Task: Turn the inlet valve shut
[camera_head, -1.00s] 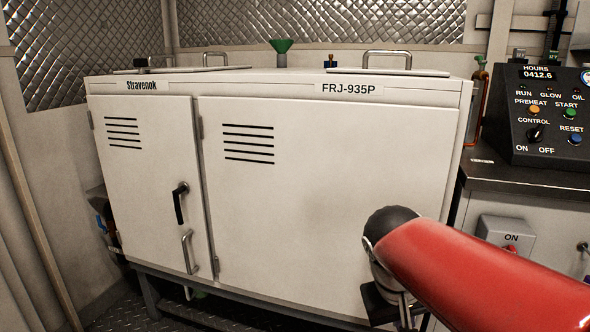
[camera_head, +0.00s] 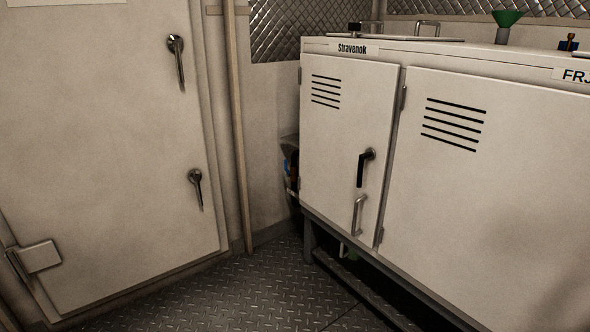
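No inlet valve can be made out in the head view. The white chiller cabinet (camera_head: 500,190) stands at the right, and its left door (camera_head: 340,135), with a black lever handle (camera_head: 366,167) and a silver pull handle (camera_head: 358,215), is shut. In the gap left of the cabinet, small blue and dark parts (camera_head: 290,168) show, too small and dark to identify. My gripper and arm are out of view.
A large pale door (camera_head: 110,140) with two lever handles fills the left. The diamond-plate floor (camera_head: 255,285) between it and the cabinet is clear. A green funnel (camera_head: 507,20) stands on the cabinet top. The cabinet's dark frame (camera_head: 395,278) runs along the floor.

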